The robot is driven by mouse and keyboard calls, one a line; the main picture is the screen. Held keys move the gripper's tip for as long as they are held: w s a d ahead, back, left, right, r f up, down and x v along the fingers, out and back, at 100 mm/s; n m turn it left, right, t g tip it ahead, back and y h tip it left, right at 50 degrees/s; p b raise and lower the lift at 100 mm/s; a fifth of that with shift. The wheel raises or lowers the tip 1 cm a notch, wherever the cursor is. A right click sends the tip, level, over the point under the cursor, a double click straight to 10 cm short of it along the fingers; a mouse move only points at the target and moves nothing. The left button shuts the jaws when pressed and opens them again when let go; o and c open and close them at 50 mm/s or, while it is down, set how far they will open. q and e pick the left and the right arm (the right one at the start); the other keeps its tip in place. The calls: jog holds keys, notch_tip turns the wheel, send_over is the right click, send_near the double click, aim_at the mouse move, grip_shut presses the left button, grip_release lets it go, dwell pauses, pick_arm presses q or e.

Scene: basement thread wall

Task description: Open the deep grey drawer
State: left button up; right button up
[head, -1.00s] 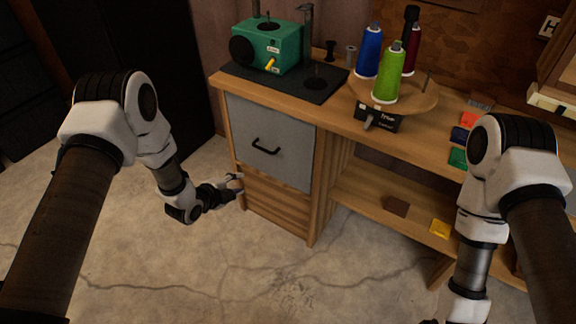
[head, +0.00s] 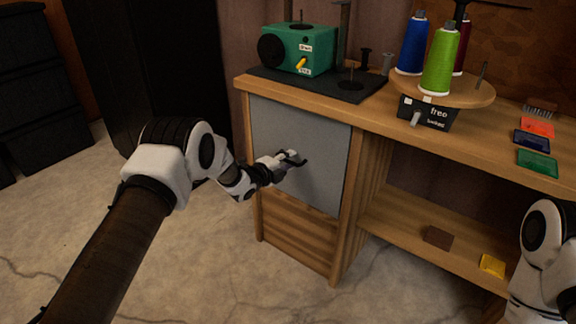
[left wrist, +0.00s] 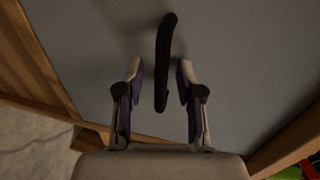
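The deep grey drawer (head: 318,165) is a flat grey front in the left part of the wooden bench, and it looks closed. Its black handle (left wrist: 164,65) shows in the left wrist view, running between the two fingers. In the head view the handle is mostly hidden by my left gripper (head: 292,160). My left gripper (left wrist: 159,82) is open, with a finger on each side of the handle and a gap visible on both sides. My right gripper is out of view; only part of my right arm shows at the right edge.
The wooden bench (head: 440,130) carries a green machine (head: 300,48) on a dark mat, a round stand (head: 455,92) with thread cones, and colored cards. Its lower shelf (head: 400,222) holds a brown block and a yellow packet. Open floor lies in front of the drawer.

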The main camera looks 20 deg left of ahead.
pick_arm(q)
grip_shut()
jog(key=shift+s, duration=0.1)
jog(key=f+p+v, duration=0.2)
jog(key=p+v, duration=0.4)
jog(key=v, duration=0.5)
jog(key=s+f+p+v, duration=0.1)
jog(key=f+p+v, duration=0.1)
jog(key=p+v, duration=0.5)
jog(key=v, duration=0.4)
jog(key=shift+a+f, duration=0.15)
jog(key=shift+f, duration=0.1)
grip_release()
